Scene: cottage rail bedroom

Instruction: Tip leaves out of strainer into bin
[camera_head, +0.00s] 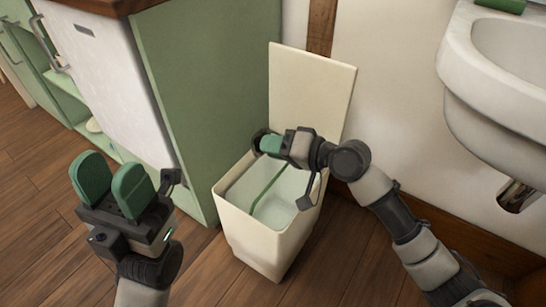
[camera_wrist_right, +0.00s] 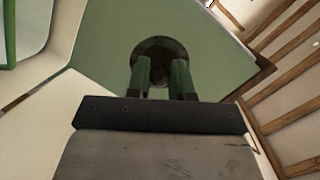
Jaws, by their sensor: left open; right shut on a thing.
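The cream bin (camera_head: 262,243) stands on the floor with its lid (camera_head: 312,85) raised against the wall. My right gripper (camera_head: 267,144) is over the back of the bin's opening, shut on the strainer (camera_head: 257,135). The strainer is small, dark and round, and mostly hidden behind the green fingers in the head view. In the right wrist view the strainer (camera_wrist_right: 160,46) shows as a dark disc just beyond the fingertips. I cannot make out leaves in it or in the bin. My left gripper (camera_head: 113,170) is open and empty, to the left of the bin.
A green and white cabinet (camera_head: 205,90) stands close to the left of the bin. A white basin (camera_head: 490,75) hangs on the wall at the right. A green strip (camera_head: 268,187) crosses the pale inside of the bin. The wooden floor (camera_head: 345,270) in front is clear.

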